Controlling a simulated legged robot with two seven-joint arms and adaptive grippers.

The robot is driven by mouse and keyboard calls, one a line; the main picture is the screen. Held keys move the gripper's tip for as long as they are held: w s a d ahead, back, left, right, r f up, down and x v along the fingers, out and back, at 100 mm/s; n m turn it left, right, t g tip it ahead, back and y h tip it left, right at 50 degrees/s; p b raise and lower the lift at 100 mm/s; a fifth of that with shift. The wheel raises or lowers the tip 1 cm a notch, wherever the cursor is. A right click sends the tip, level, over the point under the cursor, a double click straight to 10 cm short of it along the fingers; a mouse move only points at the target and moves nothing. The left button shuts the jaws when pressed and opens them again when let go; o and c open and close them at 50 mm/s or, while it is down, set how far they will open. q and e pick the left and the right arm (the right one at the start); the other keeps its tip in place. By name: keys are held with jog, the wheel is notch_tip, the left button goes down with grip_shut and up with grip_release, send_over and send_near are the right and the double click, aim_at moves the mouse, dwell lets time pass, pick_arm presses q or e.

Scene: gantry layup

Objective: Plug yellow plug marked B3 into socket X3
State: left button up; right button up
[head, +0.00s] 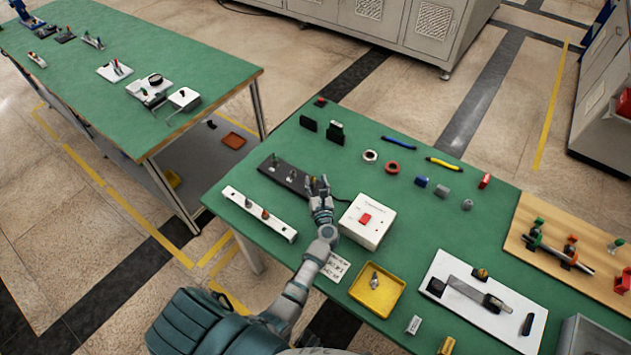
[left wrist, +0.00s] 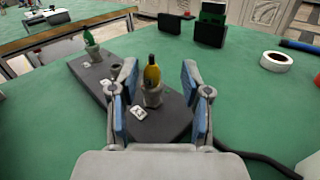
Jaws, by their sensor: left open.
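In the left wrist view a yellow plug (left wrist: 152,76) stands upright in a grey socket (left wrist: 153,97) on a dark socket strip (left wrist: 175,125). A small white tag (left wrist: 138,112) lies in front of it; its marking is too small to read. A green plug (left wrist: 89,39) stands at the strip's far left end, with what looks like an empty socket (left wrist: 115,68) between. My left gripper (left wrist: 158,95) is open, its blue-padded fingers on either side of the yellow plug, apart from it. In the head view my left gripper (head: 318,187) is over the right end of the dark strip (head: 283,172).
A white strip (head: 280,227) with small plugs lies left of my arm. A white box with a red switch (head: 367,222) stands close right of my gripper, and a yellow tray (head: 390,300) is nearer. Black blocks (head: 309,124) and tape rings (head: 392,168) lie farther back.

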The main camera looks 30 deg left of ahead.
aim_at(311, 181)
pick_arm(q)
jog(key=shift+w+a+f, duration=0.15)
jog(key=shift+w+a, duration=0.15)
jog(key=shift+a, duration=0.3)
jog(key=shift+w+a+f, duration=0.15)
jog(key=shift+w+a, duration=0.1)
jog(key=shift+a, duration=0.55)
jog(key=shift+c, duration=1.4)
jog(key=c, duration=0.4)
jog(key=shift+d, duration=0.25)
grip_shut()
jog(key=shift+w+d, duration=0.1)
jog(key=shift+d, duration=0.05)
jog(key=shift+d+r, duration=0.1)
jog(key=shift+r, duration=0.65)
notch_tip(311, 181, up, 2)
jog(key=shift+r+p, duration=0.25)
jog(key=shift+p, duration=0.25)
jog(key=s+d+r, duration=0.1)
jog(key=s+d, duration=0.1)
jog(key=s, duration=1.4)
jog(key=shift+d, duration=0.25)
pick_arm(e)
jog(key=shift+s+a, duration=0.3)
jog(key=shift+s, duration=0.5)
